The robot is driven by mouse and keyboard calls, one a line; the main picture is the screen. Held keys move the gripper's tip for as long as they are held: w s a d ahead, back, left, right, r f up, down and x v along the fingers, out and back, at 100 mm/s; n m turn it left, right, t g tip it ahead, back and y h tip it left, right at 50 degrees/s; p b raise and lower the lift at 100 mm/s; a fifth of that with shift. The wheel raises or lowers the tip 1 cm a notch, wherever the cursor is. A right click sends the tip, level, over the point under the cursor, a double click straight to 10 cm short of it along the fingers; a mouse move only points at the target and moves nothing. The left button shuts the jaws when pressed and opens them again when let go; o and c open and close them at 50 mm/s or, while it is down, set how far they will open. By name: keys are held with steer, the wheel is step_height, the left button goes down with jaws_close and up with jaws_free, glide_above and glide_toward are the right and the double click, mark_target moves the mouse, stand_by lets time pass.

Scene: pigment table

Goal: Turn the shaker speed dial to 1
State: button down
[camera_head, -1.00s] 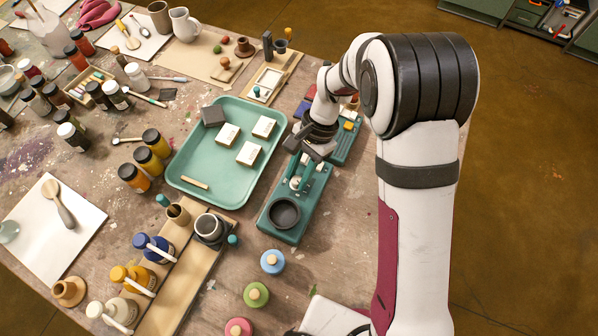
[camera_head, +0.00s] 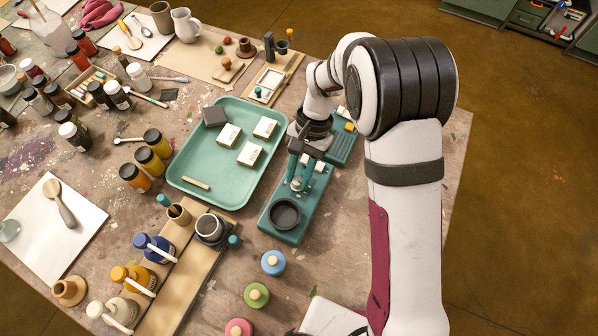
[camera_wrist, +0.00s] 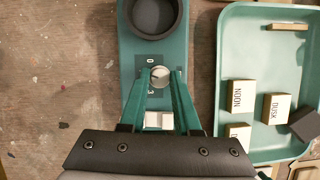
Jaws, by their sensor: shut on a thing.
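The shaker (camera_head: 290,222) is a long teal unit with a round black cup (camera_head: 285,214) at its near end; it also shows in the wrist view (camera_wrist: 127,50). Its speed dial (camera_wrist: 160,77) is a small round silver-grey knob on a dark plate, below the cup in the wrist view. The marks 0 and 3 show to its left; other marks are hidden or unreadable. My gripper (camera_wrist: 160,76) has its two teal fingers shut on the dial, one on each side. In the head view my gripper (camera_head: 297,184) reaches down onto the shaker's middle.
A teal tray (camera_head: 187,120) with labelled blocks lies just left of the shaker. Colored jars (camera_head: 273,262) stand in front. Bare table shows right of the shaker.

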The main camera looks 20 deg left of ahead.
steer(key=c, duration=0.6)
jaws_free()
steer(key=v, duration=1.5)
steer(key=shift+r, duration=0.35)
steer(key=s+d+r+m+t+y, duration=0.1)
steer(key=s+d+r, duration=0.2)
steer(key=s+d, duration=0.35)
steer(key=s+d+r+m+t, duration=0.2)
steer(key=s+d+r, duration=0.15)
steer(key=d, duration=0.55)
steer(key=shift+m+t, duration=0.7)
steer(key=shift+m, duration=0.1)
steer(key=s+d+f, duration=0.1)
steer(key=s, duration=0.2)
steer(key=s+d+f, duration=0.2)
steer(key=s, duration=0.1)
steer(key=s+d+f, duration=0.1)
steer(key=s+d, duration=0.1)
steer(key=s, duration=0.2)
steer(key=shift+s+d+f, duration=0.1)
steer(key=shift+d+f, duration=0.05)
steer(key=shift+f, duration=0.25)
